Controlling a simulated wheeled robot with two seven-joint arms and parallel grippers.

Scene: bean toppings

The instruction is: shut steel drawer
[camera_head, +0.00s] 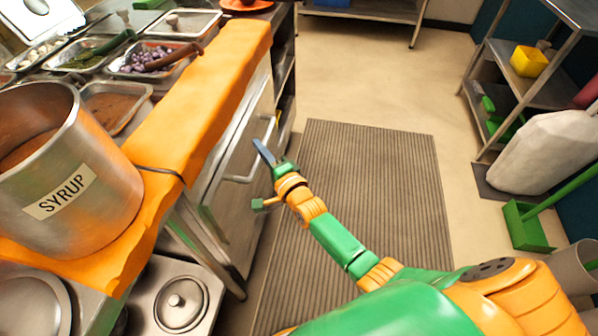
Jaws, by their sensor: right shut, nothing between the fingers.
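The steel drawer front (232,208) is on the side of the steel counter, left of the picture's middle. A bar handle (240,179) stands out from it. I cannot tell from this angle whether the drawer is fully shut. My right gripper (261,147) is beside the handle, with its blue-grey fingers together and empty. It overlaps the steel front in the picture; I cannot tell whether it touches it. My left gripper is not in view.
A syrup pot (105,205) stands on the orange-edged counter (212,90). Topping trays (165,58) lie behind it. A ribbed mat (375,190) covers the open floor right of the counter. A steel shelf (510,95) and a white sack (540,150) stand at the right.

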